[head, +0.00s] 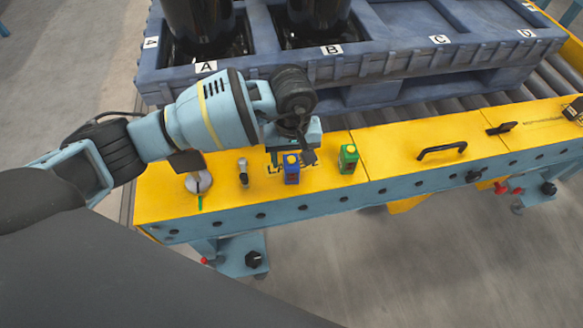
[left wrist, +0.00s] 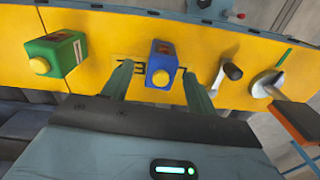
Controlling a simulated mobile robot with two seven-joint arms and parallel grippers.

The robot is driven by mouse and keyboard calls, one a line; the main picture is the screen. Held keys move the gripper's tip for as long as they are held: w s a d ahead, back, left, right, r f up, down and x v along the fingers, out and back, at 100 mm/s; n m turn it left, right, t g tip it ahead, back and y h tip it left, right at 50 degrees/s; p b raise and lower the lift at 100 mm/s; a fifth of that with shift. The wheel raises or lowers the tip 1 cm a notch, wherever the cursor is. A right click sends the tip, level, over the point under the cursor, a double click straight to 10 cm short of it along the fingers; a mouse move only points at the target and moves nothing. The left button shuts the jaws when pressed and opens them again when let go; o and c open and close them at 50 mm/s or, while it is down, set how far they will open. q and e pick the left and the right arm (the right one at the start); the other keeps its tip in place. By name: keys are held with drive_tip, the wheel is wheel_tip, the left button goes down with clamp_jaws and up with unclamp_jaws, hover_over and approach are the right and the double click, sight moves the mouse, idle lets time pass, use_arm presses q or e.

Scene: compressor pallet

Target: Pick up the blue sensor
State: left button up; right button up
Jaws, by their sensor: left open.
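The blue sensor (head: 292,170) is a small blue block with a yellow round cap, standing on the yellow bench top beside printed letters. In the left wrist view the blue sensor (left wrist: 162,62) sits between the two fingers of my left gripper (left wrist: 158,85). In the head view my left gripper (head: 291,155) is over and just behind the sensor, pointing down. The fingers are open, one on each side, with a visible gap to the sensor. My right gripper is in neither view.
A green sensor with a yellow cap (head: 348,158) stands to the right. A small grey cylinder part (head: 243,172) and a round metal disc (head: 198,182) are to the left. A black handle (head: 442,150) is farther right. Behind is a blue pallet (head: 400,62) holding black cylinders.

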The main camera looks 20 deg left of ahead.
use_arm(q)
wheel_tip(320, 180, down, 3)
drive_tip(key=shift+f, duration=0.1)
drive_tip(key=shift+a, duration=0.1)
drive_tip(key=c, duration=1.1)
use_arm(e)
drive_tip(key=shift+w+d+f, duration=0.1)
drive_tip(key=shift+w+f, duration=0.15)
use_arm(q)
drive_tip(key=shift+r, duration=0.25)
drive_tip(key=shift+w+r, duration=0.1)
drive_tip(key=shift+r, duration=0.6)
drive_tip(key=shift+s+r, duration=0.2)
drive_tip(key=shift+r, duration=0.9)
drive_tip(key=shift+s+a+r+p, duration=0.15)
drive_tip(key=shift+s+p, duration=0.25)
drive_tip(key=shift+s, duration=2.25)
drive_tip(key=shift+s+a+r+p, duration=0.1)
drive_tip(key=shift+s+r+p, duration=0.2)
drive_tip(key=shift+s, duration=2.3)
drive_tip(key=shift+s+a+r+p, duration=0.15)
drive_tip(key=shift+s+p, duration=0.3)
drive_tip(key=shift+s, duration=2.2)
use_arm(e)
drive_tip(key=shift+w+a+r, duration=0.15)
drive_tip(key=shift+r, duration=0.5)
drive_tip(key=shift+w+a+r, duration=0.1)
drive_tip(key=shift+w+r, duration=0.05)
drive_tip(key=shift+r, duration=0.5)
